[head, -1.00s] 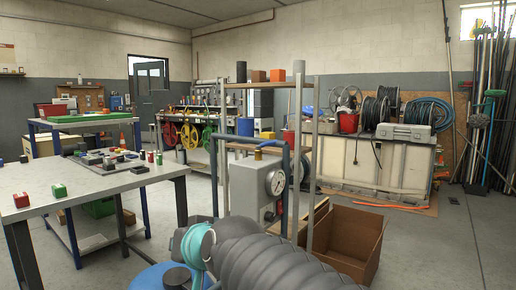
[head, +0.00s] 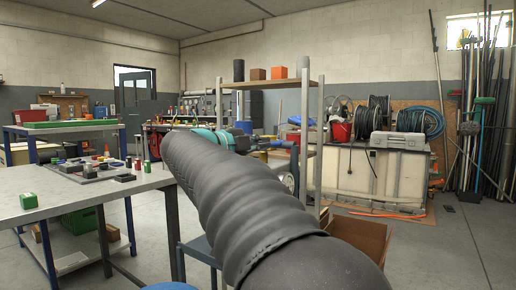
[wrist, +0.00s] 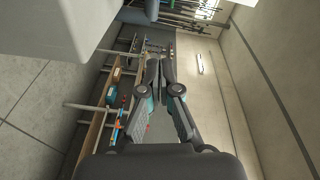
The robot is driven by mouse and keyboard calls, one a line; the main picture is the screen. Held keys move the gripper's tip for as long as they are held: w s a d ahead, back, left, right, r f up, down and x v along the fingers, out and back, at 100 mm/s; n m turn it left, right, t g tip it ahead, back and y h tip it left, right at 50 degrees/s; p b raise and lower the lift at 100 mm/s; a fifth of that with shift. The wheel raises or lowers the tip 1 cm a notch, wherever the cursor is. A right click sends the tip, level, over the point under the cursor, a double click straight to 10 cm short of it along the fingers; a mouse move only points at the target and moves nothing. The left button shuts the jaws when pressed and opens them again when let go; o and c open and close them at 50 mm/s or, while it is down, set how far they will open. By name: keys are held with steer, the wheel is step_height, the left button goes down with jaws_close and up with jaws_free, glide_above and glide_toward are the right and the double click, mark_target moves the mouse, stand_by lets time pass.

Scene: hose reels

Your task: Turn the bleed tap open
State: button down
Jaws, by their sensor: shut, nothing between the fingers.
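My gripper (wrist: 160,65) is in the wrist view, its two dark fingers drawn together and empty. In the head view my own arm crosses the middle of the picture and hides most of the gauge unit. Only an edge of the round gauge (head: 289,182) shows to the right of my arm. I cannot make out the bleed tap in either current view. The fingers touch nothing that I can see, and I cannot tell their distance from the unit.
A grey-topped table (head: 75,200) with small coloured blocks stands at the left. An open shelf (head: 318,135) stands behind my arm, with an open cardboard box (head: 362,236) beside it. Hose reels (head: 374,117) stand at the back. Floor at the right is clear.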

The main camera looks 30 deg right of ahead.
mark_target(285, 143)
steer(key=x, duration=0.3)
steer(key=w+x, duration=0.1)
steer(key=x, duration=0.3)
steer(key=w+f+x, duration=0.1)
steer(key=x, duration=0.2)
steer(key=shift+w+d, duration=0.1)
steer(key=shift+w, duration=0.1)
steer(key=shift+w+f, duration=0.15)
steer(key=shift+w, duration=0.45)
